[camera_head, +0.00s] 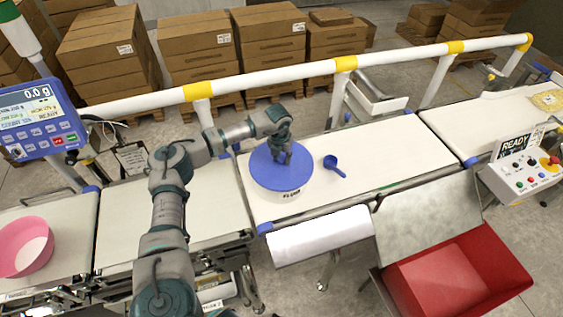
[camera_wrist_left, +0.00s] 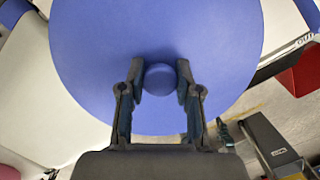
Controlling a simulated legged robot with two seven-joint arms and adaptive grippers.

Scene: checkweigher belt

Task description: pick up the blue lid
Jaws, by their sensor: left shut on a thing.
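The blue lid (camera_head: 268,175) is a round disc with a small knob in the middle. It sits over a white tub (camera_head: 283,196) on the middle belt; I cannot tell whether it is lifted off the tub. My left gripper (camera_head: 281,156) is above the lid, shut on its knob. In the left wrist view the lid (camera_wrist_left: 100,65) fills most of the picture, and its knob (camera_wrist_left: 160,79) is between the two fingers of my left gripper (camera_wrist_left: 160,86). My right gripper is not in view.
A blue scoop (camera_head: 334,166) lies on the belt (camera_head: 390,150) just right of the tub. A pink bowl (camera_head: 25,247) is on the left belt. A white and yellow guard rail (camera_head: 300,72) runs behind. A red bin (camera_head: 455,275) and a control box (camera_head: 522,172) are at the right.

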